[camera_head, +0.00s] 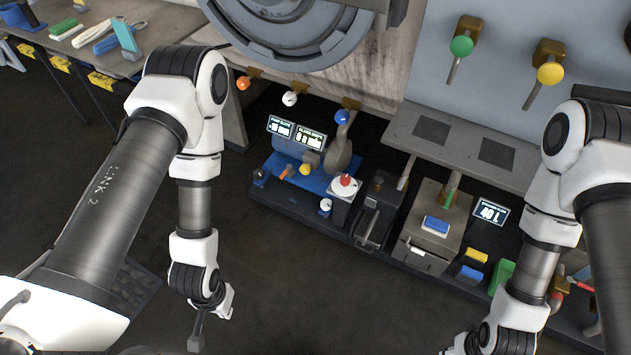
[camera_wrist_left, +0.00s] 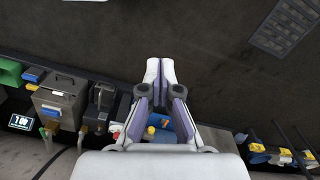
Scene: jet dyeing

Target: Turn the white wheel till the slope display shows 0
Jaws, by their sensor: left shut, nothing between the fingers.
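Two small lit displays stand on the blue unit in the head view: a left one (camera_head: 281,127) and a right one (camera_head: 311,137). Their labels and figures are too small to read surely. A white disc with a red top (camera_head: 345,186) sits at the unit's right end. A small white round knob (camera_head: 325,205) is on its front; I cannot tell which is the white wheel. My left gripper (camera_wrist_left: 160,70) is shut and empty, apart from the unit; in the head view it hangs over the floor, left of and nearer than the unit. My right gripper is partly cut off at the bottom edge.
Coloured knobs, such as a green one (camera_head: 461,46), are on the wall. A workbench (camera_head: 150,22) is at upper left. The dark floor in front is clear.

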